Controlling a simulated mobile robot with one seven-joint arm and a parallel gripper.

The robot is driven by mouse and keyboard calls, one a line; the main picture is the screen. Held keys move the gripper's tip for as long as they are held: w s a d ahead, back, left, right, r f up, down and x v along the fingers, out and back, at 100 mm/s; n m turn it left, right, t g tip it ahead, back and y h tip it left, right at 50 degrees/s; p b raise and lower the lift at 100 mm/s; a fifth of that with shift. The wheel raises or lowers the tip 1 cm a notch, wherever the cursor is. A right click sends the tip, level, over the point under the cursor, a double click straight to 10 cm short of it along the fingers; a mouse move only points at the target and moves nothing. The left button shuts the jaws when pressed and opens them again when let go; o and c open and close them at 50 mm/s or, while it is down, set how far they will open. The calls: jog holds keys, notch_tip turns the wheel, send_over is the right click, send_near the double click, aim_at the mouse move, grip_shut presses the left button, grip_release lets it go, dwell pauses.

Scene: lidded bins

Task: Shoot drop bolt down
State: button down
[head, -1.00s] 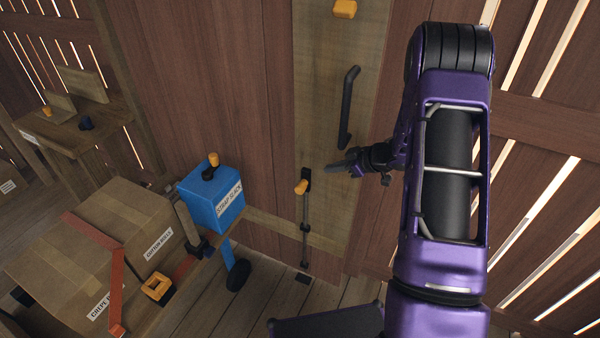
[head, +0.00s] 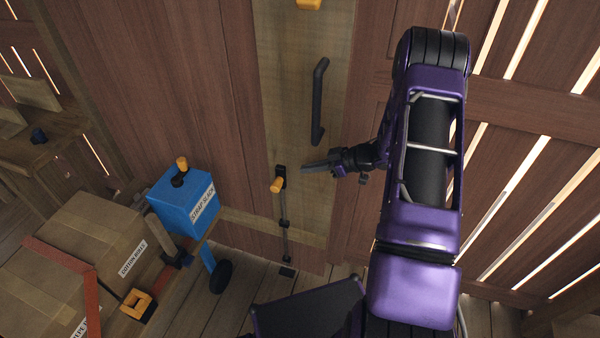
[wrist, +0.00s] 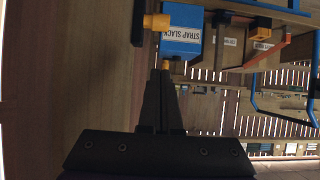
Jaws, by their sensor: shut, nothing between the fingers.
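The drop bolt (head: 284,235) is a thin upright grey rod on the wooden door panel. Its orange knob (head: 278,185) sits near its top, beside a black bracket. A dark floor plate (head: 287,272) lies below the rod's lower end. My gripper (head: 303,168) is shut and empty, just right of and slightly above the knob in the head view, apart from it. In the wrist view my shut fingers (wrist: 163,72) point towards an orange knob (wrist: 157,22) on a dark bar, which looks like the bolt's knob. Whether the rod's end enters the floor plate is too small to tell.
A black door handle (head: 318,102) is above my gripper. A blue box labelled STRAP SLACK (head: 184,203) stands left of the bolt, with cardboard boxes (head: 92,240) farther left. An orange block (head: 309,3) shows at the top of the panel.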

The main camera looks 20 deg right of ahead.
send_over(283, 180)
jog(key=s, duration=0.3)
notch_tip(283, 180, down, 5)
jog(key=shift+a+f, duration=0.2)
jog(key=shift+f, duration=0.85)
jog(key=shift+a+f, duration=0.15)
jog(key=shift+f, duration=0.4)
jog(key=shift+b, duration=0.3)
notch_tip(283, 180, down, 6)
jog(key=b, duration=0.5)
jog(key=shift+f, duration=0.25)
